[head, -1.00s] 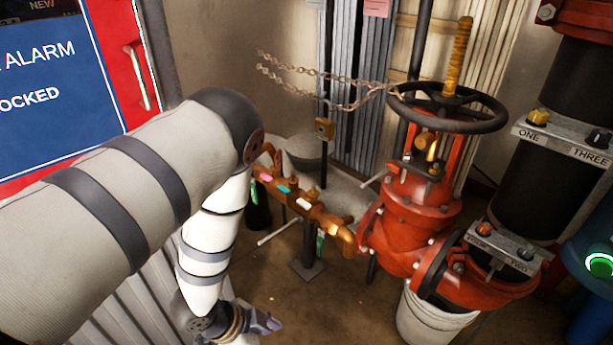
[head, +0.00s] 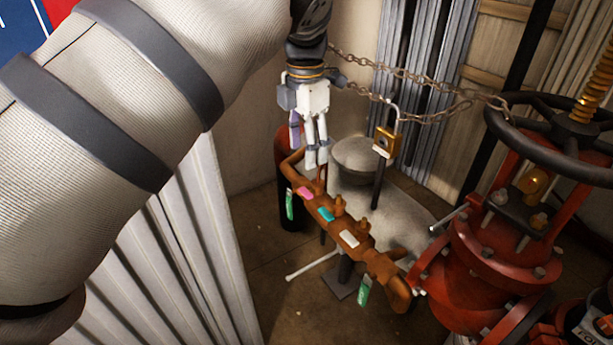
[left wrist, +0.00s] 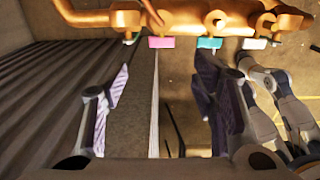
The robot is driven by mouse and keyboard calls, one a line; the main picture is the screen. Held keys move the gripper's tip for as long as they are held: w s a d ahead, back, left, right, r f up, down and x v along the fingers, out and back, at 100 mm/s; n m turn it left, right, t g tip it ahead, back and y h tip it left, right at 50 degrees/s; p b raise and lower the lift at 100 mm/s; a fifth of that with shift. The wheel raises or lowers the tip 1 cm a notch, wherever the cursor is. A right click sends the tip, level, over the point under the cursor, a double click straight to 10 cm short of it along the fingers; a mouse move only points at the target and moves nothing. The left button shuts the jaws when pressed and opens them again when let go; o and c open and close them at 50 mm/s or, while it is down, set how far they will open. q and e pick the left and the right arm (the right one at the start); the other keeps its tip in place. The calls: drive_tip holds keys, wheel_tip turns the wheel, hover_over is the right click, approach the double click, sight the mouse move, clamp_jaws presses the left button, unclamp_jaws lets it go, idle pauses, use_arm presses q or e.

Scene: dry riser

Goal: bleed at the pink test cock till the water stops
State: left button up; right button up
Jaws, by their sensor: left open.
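The pink tag (head: 305,193) of the test cock hangs on a copper-brown pipe (head: 370,258) low in the middle of the head view. The cock itself is largely hidden by my left gripper there. My left gripper (head: 316,160) points down just above the pink end of the pipe, its jaws open. In the left wrist view, the pink tag (left wrist: 161,42) lies ahead between the two spread fingers (left wrist: 163,82), beyond their tips. No water shows. My right gripper is not in view.
A teal tag (head: 326,214) and a white tag (head: 348,238) sit further along the pipe. A chain (head: 425,80) and brass padlock (head: 387,141) hang behind. The red valve (head: 500,230) with its black handwheel stands right. Grey corrugated sheet (head: 195,240) stands left.

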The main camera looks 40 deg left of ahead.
sight(305, 192)
use_arm(q)
wheel_tip(305, 192, down, 10)
drive_tip(key=shift+s+d+r, duration=0.1)
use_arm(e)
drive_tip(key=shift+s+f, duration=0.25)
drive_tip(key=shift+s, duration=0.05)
use_arm(q)
drive_tip(key=shift+c, duration=0.3)
